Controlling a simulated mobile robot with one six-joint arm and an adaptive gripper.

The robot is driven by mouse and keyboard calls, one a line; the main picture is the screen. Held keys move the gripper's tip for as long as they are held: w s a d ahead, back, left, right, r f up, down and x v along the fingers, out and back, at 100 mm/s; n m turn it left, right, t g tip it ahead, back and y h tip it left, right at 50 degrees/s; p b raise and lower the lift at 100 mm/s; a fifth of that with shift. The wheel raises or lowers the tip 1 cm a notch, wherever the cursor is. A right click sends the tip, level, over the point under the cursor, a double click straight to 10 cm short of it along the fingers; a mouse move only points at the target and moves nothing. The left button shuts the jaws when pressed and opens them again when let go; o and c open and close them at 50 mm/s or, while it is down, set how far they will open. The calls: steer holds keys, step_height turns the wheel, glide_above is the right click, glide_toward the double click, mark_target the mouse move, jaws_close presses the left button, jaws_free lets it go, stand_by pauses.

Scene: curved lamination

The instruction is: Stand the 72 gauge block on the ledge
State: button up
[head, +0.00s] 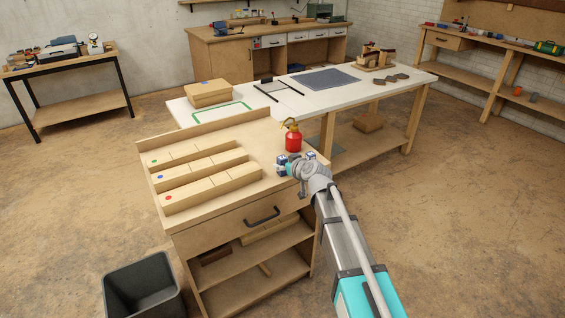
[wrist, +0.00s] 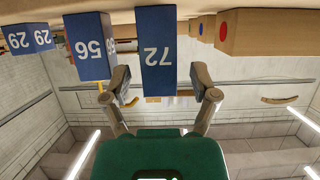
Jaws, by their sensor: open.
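The 72 gauge block (wrist: 157,60) is a blue block with white digits, seen upside down in the wrist view. My gripper (wrist: 161,76) is open, with one finger on each side of the near part of this block. A gap shows on both sides, so neither finger visibly touches it. In the head view my gripper (head: 286,168) is low over the right end of the wooden cabinet top, largely hiding the small blue blocks (head: 282,158) there. I cannot tell in the head view which one is 72, nor which edge is the ledge.
Wooden bars with coloured dots (head: 212,188) fill the cabinet's left and middle. A red extinguisher-shaped object (head: 293,140) stands just behind my gripper. A white-topped table (head: 345,98) is behind.

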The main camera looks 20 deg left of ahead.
steer(key=p+v, duration=0.3)
steer(key=v, duration=0.7)
steer(key=shift+p, duration=0.3)
steer(key=shift+s+d+r, duration=0.1)
steer(key=shift+d, duration=0.05)
steer(key=s+d+f+m+g+h, duration=0.3)
steer(key=s+d, duration=0.2)
steer(key=d, duration=0.6)
steer(key=s+d+f+m+g+h, duration=0.3)
steer(key=s+d, duration=0.3)
steer(key=d, duration=0.6)
steer(key=s+d+f+m+g+h, duration=0.3)
steer(key=s+d+f+h, duration=0.1)
steer(key=d, duration=0.8)
steer(key=shift+s+f+m, duration=0.4)
steer(key=shift+s+f, duration=0.35)
steer(key=shift+s, duration=0.05)
steer(key=shift+d, duration=0.1)
step_height(320, 180, up, 13)
steer(key=p, duration=1.3)
steer(key=shift+r, duration=0.2)
